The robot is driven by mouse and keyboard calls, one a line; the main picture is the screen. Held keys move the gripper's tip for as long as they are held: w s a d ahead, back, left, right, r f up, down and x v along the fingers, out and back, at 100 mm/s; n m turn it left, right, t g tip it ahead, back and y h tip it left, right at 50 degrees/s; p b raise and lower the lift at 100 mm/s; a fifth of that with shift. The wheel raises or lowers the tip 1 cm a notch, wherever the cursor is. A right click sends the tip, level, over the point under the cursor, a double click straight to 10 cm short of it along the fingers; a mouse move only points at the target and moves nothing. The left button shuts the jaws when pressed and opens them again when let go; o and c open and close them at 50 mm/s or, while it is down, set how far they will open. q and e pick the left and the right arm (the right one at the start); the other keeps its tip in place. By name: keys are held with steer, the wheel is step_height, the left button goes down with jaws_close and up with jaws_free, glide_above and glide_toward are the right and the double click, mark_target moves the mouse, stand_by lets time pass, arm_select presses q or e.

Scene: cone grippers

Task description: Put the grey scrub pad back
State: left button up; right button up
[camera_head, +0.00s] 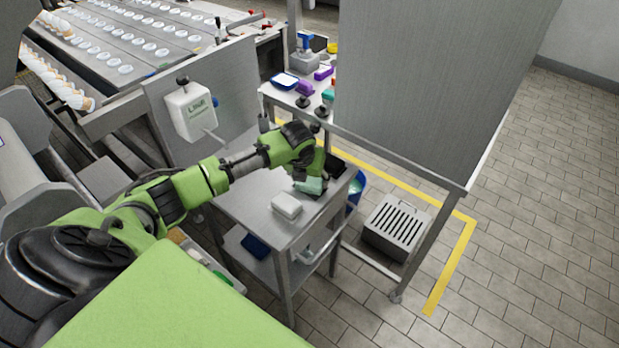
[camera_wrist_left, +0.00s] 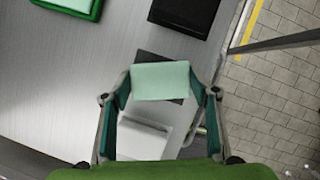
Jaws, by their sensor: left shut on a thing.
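My left gripper (camera_head: 309,187) is over the metal cart (camera_head: 247,207) and is shut on a pale mint-green pad (camera_head: 312,184). In the left wrist view the pad (camera_wrist_left: 160,80) spans the gap between the fingertips of the left gripper (camera_wrist_left: 162,88). It looks pale green rather than plain grey. A flat dark rectangle (camera_wrist_left: 158,58) lies on the cart top beneath it, partly covered by the pad in this view. I cannot tell how high the pad is above it. My right gripper is in neither view.
A white block-shaped container (camera_head: 286,205) stands on the cart near the gripper. A black tray (camera_wrist_left: 186,12) and a green tray (camera_wrist_left: 92,12) with a pale green item lie farther off. A blue bin (camera_head: 357,187) stands beside the cart, and a grey partition (camera_head: 410,85) rises behind.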

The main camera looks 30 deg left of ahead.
arm_select(q)
steer(key=o, duration=1)
steer(key=shift+f, duration=0.1)
steer(key=v, duration=1.2)
steer(key=shift+b, duration=0.35)
steer(key=shift+d, duration=0.1)
